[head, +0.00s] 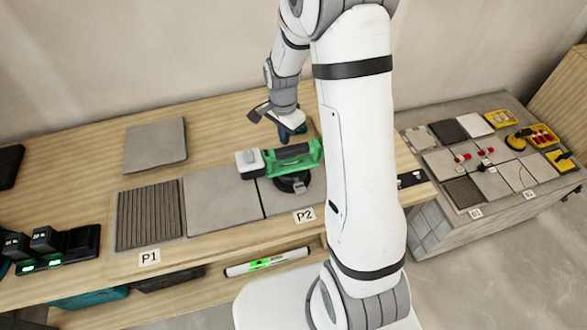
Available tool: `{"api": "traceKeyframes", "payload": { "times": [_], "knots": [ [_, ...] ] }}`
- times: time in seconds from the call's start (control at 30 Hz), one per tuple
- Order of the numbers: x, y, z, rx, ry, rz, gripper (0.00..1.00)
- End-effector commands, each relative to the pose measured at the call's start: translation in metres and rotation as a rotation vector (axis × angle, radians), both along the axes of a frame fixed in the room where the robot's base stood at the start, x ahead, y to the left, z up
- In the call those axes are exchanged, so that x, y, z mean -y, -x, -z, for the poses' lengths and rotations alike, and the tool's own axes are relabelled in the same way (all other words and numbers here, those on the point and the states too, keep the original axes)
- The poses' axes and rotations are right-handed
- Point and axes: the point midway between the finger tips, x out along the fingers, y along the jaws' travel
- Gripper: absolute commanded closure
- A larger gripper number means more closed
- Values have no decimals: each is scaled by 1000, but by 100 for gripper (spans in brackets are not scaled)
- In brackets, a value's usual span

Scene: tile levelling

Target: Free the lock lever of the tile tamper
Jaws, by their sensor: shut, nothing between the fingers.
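The tile tamper (292,155) has a green body with a light battery block (249,162) at its left end and a dark round base (292,183). It sits on the grey tiles near the P2 label (304,215). My gripper (285,136) points down just above and behind the green body, with its dark fingers shut and empty. I cannot tell whether the fingertips touch the tamper. The lock lever is too small or hidden to make out. My arm covers the view right of the tamper.
A ribbed tile (148,216) lies by the P1 label, and a loose grey tile (155,145) lies behind it. Chargers (45,241) stand at the left. A level (267,262) lies on the lower shelf. A second bench (480,160) at the right holds tiles and yellow trays.

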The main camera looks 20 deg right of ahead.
Motion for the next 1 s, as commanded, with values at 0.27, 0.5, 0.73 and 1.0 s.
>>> {"api": "traceKeyframes", "payload": {
  "times": [0.27,0.5,0.73,1.0],
  "knots": [
    [0,0,-26,0,0,0,100],
    [0,0,-45,0,0,0,100],
    [0,0,-47,-1,1,-1,100],
    [0,0,-47,-1,1,-1,100]
  ]
}}
